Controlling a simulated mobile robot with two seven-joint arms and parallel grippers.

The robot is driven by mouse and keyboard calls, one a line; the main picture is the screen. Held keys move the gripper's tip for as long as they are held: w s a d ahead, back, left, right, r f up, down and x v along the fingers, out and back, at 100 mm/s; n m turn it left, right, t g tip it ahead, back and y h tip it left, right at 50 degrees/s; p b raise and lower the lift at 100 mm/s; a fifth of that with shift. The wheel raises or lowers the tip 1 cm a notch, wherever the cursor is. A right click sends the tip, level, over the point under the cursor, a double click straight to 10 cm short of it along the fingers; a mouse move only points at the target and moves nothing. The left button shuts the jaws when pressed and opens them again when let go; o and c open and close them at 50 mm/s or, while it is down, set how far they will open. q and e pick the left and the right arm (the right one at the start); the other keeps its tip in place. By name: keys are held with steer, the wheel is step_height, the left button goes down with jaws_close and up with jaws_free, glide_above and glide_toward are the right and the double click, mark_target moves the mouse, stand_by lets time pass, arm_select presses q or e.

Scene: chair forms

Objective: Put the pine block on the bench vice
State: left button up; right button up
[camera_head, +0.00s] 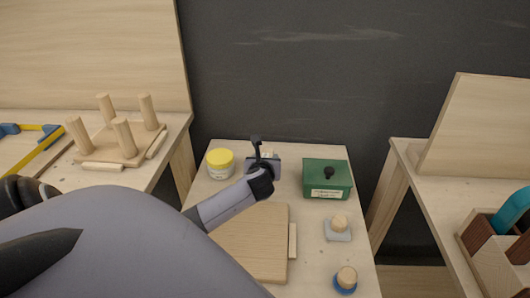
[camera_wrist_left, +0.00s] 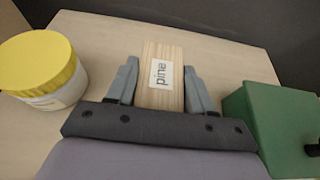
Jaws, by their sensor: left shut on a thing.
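The pine block (camera_wrist_left: 162,52) is a pale wooden block with a white label reading "pine". In the left wrist view it sits between the two grey fingers of my left gripper (camera_wrist_left: 160,86), which is shut on it. In the head view my left gripper (camera_head: 263,162) is at the back of the middle table, between the yellow-lidded jar and the green box. The block is mostly hidden there, and I cannot tell whether it touches the table. I cannot make out a bench vice in either view. My right gripper is not in view.
The jar (camera_head: 220,164) and the green box (camera_head: 327,180) flank the gripper closely. A wooden board (camera_head: 262,245) lies in front. Two wooden-knobbed pieces, one grey-based (camera_head: 338,234) and one blue-based (camera_head: 346,280), stand at right. A pegged chair form (camera_head: 118,145) is on the left bench.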

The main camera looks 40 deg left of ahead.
arm_select(q)
steer(key=shift+f+b, duration=0.6)
steer(key=shift+f, duration=1.5)
steer(key=shift+f, duration=0.1)
steer(key=o, duration=1)
steer(key=shift+o, duration=0.2)
